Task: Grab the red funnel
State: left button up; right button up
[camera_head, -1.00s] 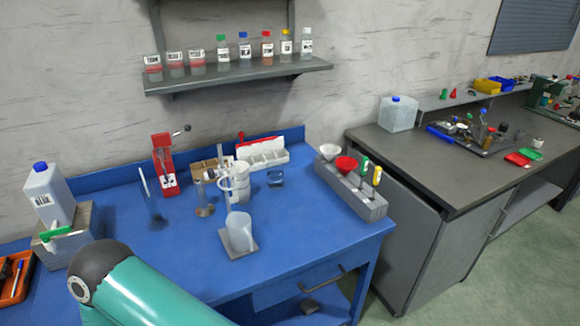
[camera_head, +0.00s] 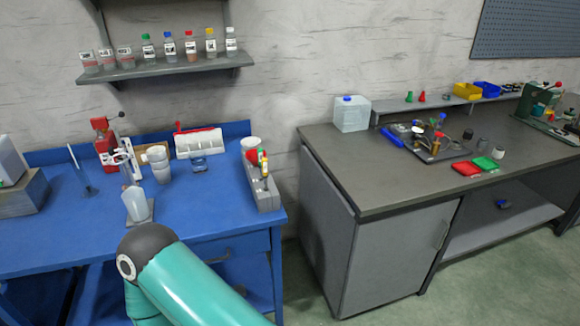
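The red funnel (camera_head: 253,157) sits in the grey rack (camera_head: 264,196) at the right end of the blue bench. One of my teal arm links crosses the bottom of the view. Neither gripper is in view.
A shelf (camera_head: 165,71) with bottles hangs above. A grey bench (camera_head: 375,188) stands to the right, across a gap.

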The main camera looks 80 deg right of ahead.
aim_at(251, 155)
jog(key=z, duration=0.1)
jog(key=k, duration=0.4)
jog(key=u, duration=1.2)
jog(key=i, duration=0.1)
jog(key=z, duration=3.15)
jog(key=i, duration=1)
jog(key=u, duration=0.15)
jog(key=k, duration=0.9)
jog(key=z, duration=0.15)
jog(key=i, duration=0.9)
jog(key=u, duration=0.05)
